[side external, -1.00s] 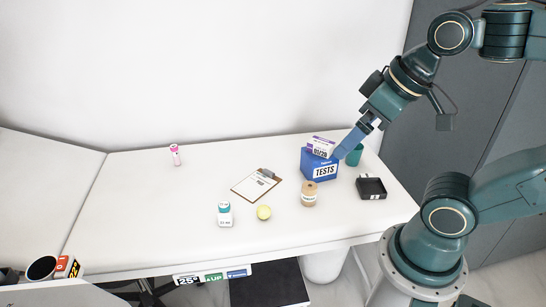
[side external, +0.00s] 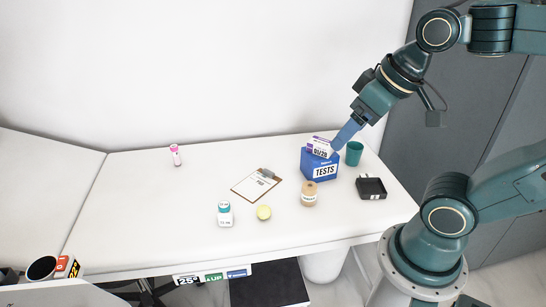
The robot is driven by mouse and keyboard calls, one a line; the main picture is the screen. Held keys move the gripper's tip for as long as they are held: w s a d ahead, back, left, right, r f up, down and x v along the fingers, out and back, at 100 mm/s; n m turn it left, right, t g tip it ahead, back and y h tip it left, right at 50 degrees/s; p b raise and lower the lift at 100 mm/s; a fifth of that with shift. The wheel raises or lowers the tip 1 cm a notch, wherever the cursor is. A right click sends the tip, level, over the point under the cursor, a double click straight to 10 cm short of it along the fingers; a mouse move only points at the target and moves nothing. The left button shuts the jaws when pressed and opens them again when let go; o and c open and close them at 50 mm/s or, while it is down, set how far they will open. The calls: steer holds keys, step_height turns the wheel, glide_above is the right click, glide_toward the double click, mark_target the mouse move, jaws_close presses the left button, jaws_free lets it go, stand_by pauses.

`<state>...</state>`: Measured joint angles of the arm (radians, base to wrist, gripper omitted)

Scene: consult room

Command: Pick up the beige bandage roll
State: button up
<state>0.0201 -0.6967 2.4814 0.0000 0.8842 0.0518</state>
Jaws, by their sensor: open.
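The beige bandage roll (side external: 309,194) stands upright on the white table, in front of the blue TESTS box. My gripper (side external: 338,145) is above the table at the right, beside a small white and purple carton (side external: 320,147) that rests tilted on the TESTS box (side external: 319,166). The gripper points down and to the left, behind and above the roll and clear of it. Its jaws are open. I cannot tell whether the fingers touch the carton.
A teal cup (side external: 354,154) and a black tray (side external: 371,187) stand right of the TESTS box. The left part is mostly clear.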

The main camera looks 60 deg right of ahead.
steer(key=w+d+f+m+g, duration=0.2)
steer(key=w+d+f+m, duration=0.15)
steer(key=w+m, duration=0.35)
steer(key=m+g, duration=0.3)
steer(key=m, duration=1.1)
glide_above(310, 186)
step_height(310, 186, down, 23)
steer(key=shift+f, duration=4.35)
steer(key=shift+f, duration=0.1)
